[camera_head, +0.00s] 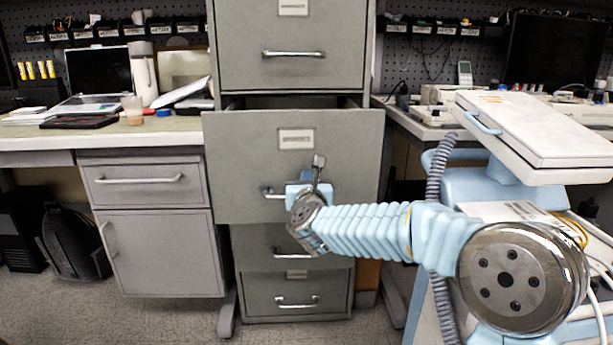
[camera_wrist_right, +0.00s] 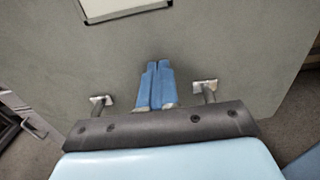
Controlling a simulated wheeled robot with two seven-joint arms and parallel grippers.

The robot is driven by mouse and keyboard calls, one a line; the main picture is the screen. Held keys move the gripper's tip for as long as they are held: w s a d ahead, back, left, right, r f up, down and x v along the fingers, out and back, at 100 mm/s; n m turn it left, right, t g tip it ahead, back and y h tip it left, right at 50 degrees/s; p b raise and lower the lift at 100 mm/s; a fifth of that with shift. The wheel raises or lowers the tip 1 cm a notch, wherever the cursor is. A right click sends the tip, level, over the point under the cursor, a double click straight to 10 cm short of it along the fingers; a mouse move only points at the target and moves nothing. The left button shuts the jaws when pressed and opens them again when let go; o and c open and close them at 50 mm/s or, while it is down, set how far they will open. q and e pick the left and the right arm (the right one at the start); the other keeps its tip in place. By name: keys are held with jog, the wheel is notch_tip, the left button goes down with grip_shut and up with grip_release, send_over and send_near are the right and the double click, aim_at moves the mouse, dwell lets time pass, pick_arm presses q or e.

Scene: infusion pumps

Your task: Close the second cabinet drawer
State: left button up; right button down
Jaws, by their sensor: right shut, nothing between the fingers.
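The grey filing cabinet (camera_head: 230,265) stands in the middle of the head view. Its second drawer (camera_head: 240,150) from the top is pulled out, with a dark gap above its front. My right gripper (camera_head: 318,170) is at the drawer front, by its handle (camera_head: 270,192). In the right wrist view the shut blue fingers (camera_wrist_right: 155,85) point at the drawer front (camera_wrist_right: 220,50), between the two handle mounts. The gripper body hides the handle's middle. Nothing shows between the fingers. I cannot tell whether the fingertips touch the drawer. My left gripper is out of view.
The top drawer (camera_head: 290,25) and the bottom drawer (camera_head: 260,290) look shut. A desk (camera_head: 170,130) with a laptop (camera_head: 98,75) stands at left. At right, a pale machine (camera_head: 540,130) stands close to my right arm. Grey floor (camera_head: 170,315) is open at lower left.

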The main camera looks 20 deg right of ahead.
jog(key=shift+w, duration=0.25)
